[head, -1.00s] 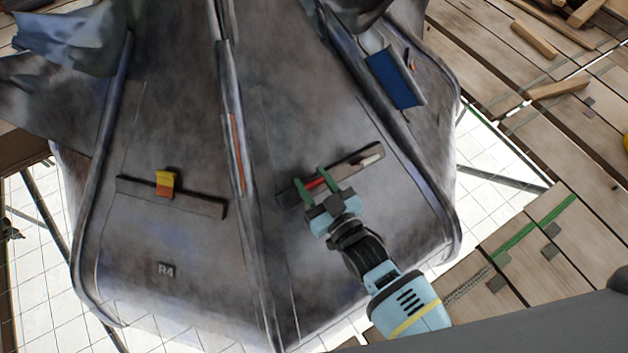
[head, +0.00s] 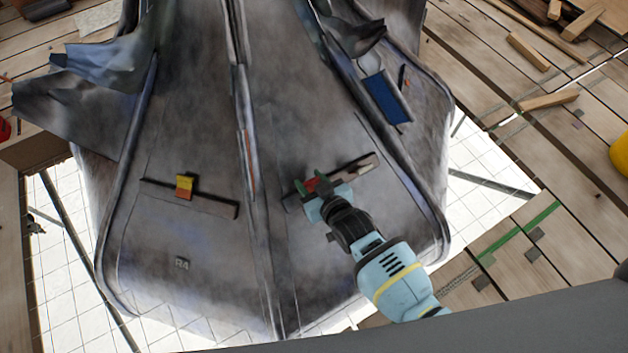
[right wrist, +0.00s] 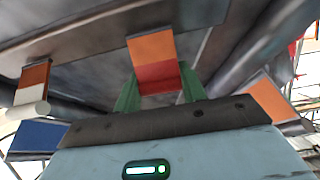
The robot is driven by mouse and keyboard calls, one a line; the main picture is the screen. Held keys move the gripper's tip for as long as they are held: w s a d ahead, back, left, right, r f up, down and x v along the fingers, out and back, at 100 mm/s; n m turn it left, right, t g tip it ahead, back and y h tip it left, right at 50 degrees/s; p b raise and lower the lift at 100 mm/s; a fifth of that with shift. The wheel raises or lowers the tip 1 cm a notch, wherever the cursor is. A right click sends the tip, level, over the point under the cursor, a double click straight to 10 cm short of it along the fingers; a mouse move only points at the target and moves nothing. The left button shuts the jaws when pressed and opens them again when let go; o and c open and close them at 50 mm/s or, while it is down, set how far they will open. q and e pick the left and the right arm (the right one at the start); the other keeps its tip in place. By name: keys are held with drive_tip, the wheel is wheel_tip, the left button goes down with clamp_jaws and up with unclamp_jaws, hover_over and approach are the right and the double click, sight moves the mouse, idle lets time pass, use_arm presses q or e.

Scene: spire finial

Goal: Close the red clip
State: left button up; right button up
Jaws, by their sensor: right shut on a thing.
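The red clip (head: 311,184) sits on a dark ledge (head: 346,177) on the right-hand face of the grey spire. In the right wrist view the clip (right wrist: 157,76) shows an orange upper part and a red lower part. My right gripper (head: 312,182) is shut on it, with one green finger on each side. The right wrist view shows the green fingers (right wrist: 158,90) against the clip's lower sides. I cannot tell from these views whether the clip is closed. My left gripper is not in view.
A pale clip (head: 366,167) sits farther right on the same ledge. A yellow and orange clip (head: 185,187) sits on the left face's ledge. A blue panel (head: 386,98) is higher up on the right. Raised ribs run down the spire; wooden planks (head: 520,240) lie beside it.

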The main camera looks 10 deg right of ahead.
drive_tip(key=shift+w+a+r+g+p, duration=0.15)
drive_tip(key=shift+w+g+p, duration=0.3)
drive_tip(key=shift+g+p, duration=0.4)
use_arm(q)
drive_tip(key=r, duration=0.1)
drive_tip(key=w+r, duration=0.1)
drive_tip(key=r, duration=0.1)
use_arm(e)
drive_tip(key=shift+w+a+f+g+h, duration=0.1)
drive_tip(key=shift+f+g+h, duration=0.1)
drive_tip(key=shift+g+h, duration=0.2)
drive_tip(key=shift+f, duration=0.1)
drive_tip(key=o, duration=0.9)
use_arm(q)
drive_tip(key=shift+p, duration=0.3)
